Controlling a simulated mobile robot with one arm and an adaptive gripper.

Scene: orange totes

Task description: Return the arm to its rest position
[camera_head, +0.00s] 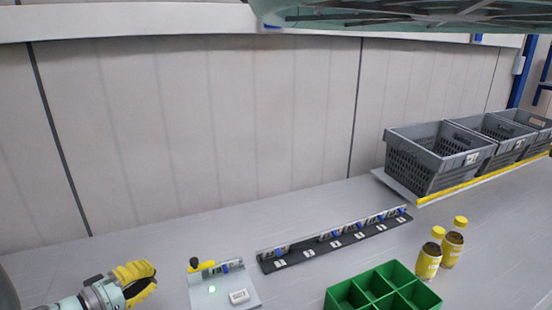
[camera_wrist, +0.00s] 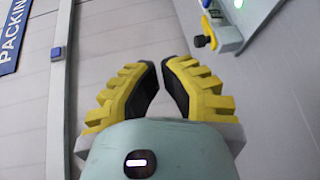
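My gripper (camera_head: 140,285) has yellow ribbed fingers and is at the lower left in the head view, left of the small pale fixture and apart from it. In the wrist view my gripper (camera_wrist: 160,64) shows two yellow fingers with black pads. Their tips lean toward each other with a narrow gap between them, and nothing is held. The pale fixture (camera_head: 235,285) carries a yellow-and-black knob (camera_head: 200,265) and a green light. Its edge also shows at the upper right in the wrist view (camera_wrist: 228,38).
A black numbered rail (camera_head: 300,254) with several small blue-marked parts lies mid-table. A green divided box (camera_head: 350,296) is at the front. Two yellow-capped bottles (camera_head: 428,262) stand right of it. Grey crates (camera_head: 428,172) line the back right. The table behind the gripper is clear.

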